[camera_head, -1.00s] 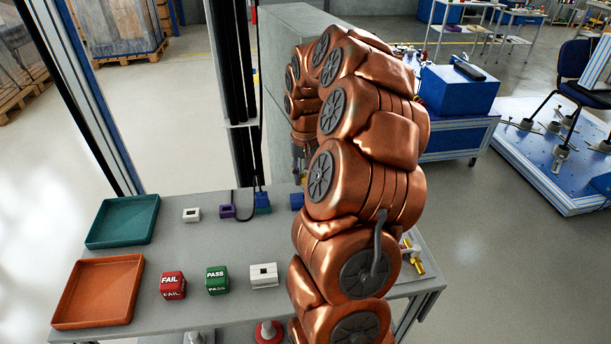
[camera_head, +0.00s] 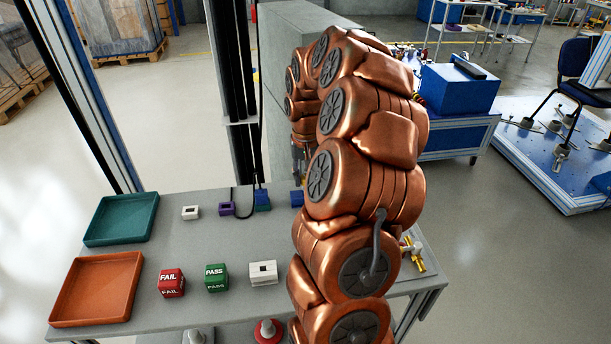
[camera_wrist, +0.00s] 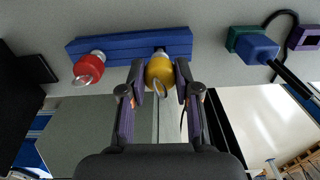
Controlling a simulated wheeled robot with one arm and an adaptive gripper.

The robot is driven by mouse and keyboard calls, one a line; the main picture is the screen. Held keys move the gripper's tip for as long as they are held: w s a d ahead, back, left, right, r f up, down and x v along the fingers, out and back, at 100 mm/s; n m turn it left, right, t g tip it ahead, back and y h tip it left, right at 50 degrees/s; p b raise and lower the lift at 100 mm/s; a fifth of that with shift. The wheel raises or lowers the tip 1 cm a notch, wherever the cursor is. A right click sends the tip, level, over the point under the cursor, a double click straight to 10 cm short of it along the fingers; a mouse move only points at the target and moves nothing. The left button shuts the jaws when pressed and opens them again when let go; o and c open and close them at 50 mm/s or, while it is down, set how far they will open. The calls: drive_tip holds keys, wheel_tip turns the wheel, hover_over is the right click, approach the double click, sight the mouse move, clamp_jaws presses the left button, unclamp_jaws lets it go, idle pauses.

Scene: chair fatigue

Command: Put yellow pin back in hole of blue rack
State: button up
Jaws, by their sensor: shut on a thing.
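The yellow pin (camera_wrist: 160,74) has a round yellow body, a metal ring at its near end and a pale metal tip towards the rack. My gripper (camera_wrist: 160,82) is shut on it, one finger on each side. The blue rack (camera_wrist: 125,46) is a long bar on the table behind it in the wrist view. The pin's tip overlaps the rack's right part; I cannot tell whether it is in a hole. In the head view only the rack's left end (camera_head: 297,198) shows; my arm hides the rest, and the pin.
A red pin (camera_wrist: 88,68) is at the rack's left part. A blue block on a green base (camera_wrist: 253,46) and a purple block (camera_wrist: 303,38) with a dark cable stand to the right. Trays and FAIL and PASS cubes (camera_head: 216,278) are farther along the table.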

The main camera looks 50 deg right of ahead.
sight(305, 176)
drive_tip(key=shift+f+b, duration=0.65)
drive_tip(key=shift+f, duration=0.4)
drive_tip(key=o, duration=1.2)
drive_tip(key=shift+c, duration=0.2)
drive_tip(key=shift+r, duration=0.1)
wheel_tip(305, 176, up, 12)
